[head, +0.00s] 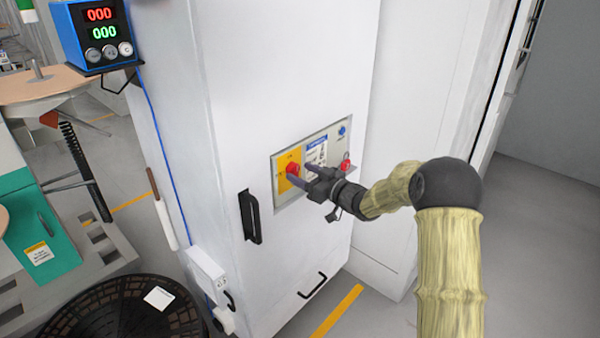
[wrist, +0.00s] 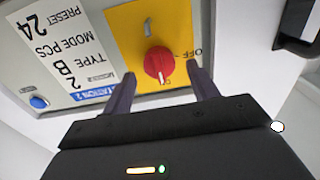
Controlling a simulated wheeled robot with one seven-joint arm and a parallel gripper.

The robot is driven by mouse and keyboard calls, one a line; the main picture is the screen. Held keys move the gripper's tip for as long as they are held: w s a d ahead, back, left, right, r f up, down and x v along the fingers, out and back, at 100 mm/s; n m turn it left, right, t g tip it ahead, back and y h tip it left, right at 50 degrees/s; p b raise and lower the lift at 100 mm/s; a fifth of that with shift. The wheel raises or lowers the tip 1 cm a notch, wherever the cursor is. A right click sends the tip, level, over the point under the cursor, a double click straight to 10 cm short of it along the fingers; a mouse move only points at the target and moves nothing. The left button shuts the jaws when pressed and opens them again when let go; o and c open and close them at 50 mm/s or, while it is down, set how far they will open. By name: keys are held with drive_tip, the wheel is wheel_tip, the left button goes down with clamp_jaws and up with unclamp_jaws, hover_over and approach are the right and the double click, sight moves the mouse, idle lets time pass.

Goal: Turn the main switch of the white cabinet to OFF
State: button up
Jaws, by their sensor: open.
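The white cabinet (head: 285,75) stands in the middle of the head view, with a control panel (head: 332,147) on its front. The main switch is a red knob (head: 293,169) on a yellow plate (head: 284,185) at the panel's left. In the wrist view the red knob (wrist: 158,66) and yellow plate (wrist: 122,28) show upside down, with the word OFF beside the knob at right. Which mark the knob points to is unclear. My gripper (head: 299,172) is open, its fingers on either side of the knob in the wrist view (wrist: 161,70). I cannot tell whether they touch it.
A red button (head: 346,166) and a blue button (head: 342,131) are on the panel's right. A black door handle (head: 250,217) sticks out at lower left. Grey floor lies right.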

drive_tip(key=shift+x, duration=0.95)
drive_tip(key=c, duration=1)
